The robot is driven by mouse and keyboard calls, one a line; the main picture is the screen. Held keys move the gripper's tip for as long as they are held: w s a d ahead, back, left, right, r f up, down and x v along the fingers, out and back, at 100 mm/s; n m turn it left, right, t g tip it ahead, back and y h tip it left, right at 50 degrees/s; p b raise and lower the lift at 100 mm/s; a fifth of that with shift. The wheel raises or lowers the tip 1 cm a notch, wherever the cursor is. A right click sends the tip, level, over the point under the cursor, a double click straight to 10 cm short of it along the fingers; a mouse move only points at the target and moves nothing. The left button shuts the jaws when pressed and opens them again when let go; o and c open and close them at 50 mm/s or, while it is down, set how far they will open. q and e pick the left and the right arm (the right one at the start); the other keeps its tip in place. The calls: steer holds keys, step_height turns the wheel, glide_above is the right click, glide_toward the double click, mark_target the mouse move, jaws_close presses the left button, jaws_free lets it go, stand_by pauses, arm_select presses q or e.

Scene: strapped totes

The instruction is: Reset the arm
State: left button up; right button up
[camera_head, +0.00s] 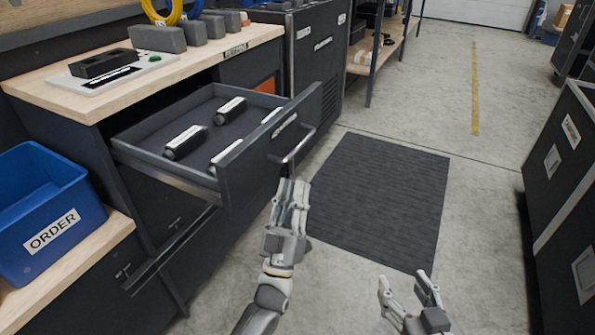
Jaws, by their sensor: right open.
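My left gripper (291,184) points up the picture, its fingertips just below the metal handle (299,146) of the open drawer (257,150). I cannot tell whether the fingertips touch the handle, or whether the fingers are apart or closed. My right gripper (405,282) is at the bottom edge, open and empty, above the concrete floor. The drawer is pulled out from the workbench and holds several dark cylinders with white labels (186,142).
A blue ORDER bin (43,214) stands on a wooden surface at the left. The workbench top (190,66) carries grey blocks and a dark block on a plate. A black mat (385,195) lies on open floor. A dark labelled case (565,190) stands at the right.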

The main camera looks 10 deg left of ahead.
arm_select(q)
steer(key=shift+s+f, duration=0.3)
steer(key=shift+a+f, duration=0.1)
